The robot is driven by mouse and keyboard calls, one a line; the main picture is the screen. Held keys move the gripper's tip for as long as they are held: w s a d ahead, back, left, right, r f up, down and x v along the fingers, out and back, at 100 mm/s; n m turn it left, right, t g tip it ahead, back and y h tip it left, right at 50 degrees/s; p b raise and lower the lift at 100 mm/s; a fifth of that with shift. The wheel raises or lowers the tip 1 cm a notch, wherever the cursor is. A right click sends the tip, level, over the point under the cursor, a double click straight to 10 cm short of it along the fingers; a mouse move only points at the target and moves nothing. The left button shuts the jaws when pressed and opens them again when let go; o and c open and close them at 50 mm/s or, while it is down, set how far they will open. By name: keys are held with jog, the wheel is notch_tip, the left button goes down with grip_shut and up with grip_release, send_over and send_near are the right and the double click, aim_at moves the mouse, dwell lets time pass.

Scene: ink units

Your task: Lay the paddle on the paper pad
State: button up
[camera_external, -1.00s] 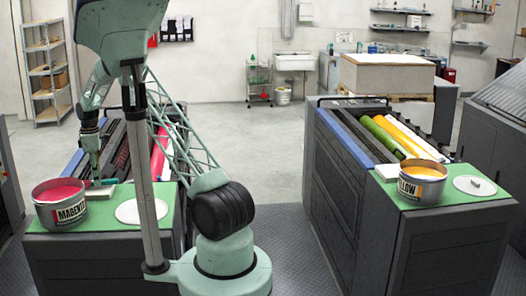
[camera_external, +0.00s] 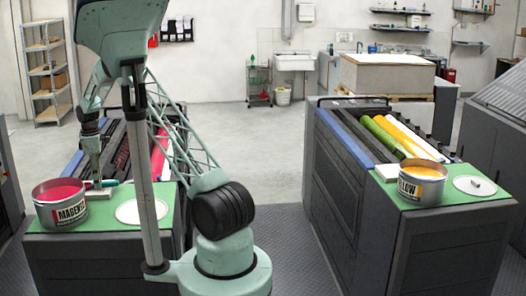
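My gripper (camera_external: 97,181) points down just behind the magenta ink can (camera_external: 60,204), on the green top of the left unit. A small dark teal piece, apparently the paddle's handle (camera_external: 113,182), sticks out to the right of the fingers. The rest of the paddle is hidden or too small to make out. The white paper pad (camera_external: 99,194) is right below the fingertips, partly covered by the can. The paddle is at or very near the pad; I cannot tell whether it touches. Whether the fingers are closed on it is too small to see.
A round white lid (camera_external: 141,211) lies right of the magenta can. Ink rollers (camera_external: 160,155) are behind the green top. The right unit carries a yellow ink can (camera_external: 422,184), another white pad (camera_external: 387,173) and a lid (camera_external: 475,186). A clear aisle separates the units.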

jog(key=shift+r, duration=0.1)
notch_tip(320, 180, up, 12)
dwell(0.9)
jog(key=shift+d+r, duration=0.15)
dwell(0.4)
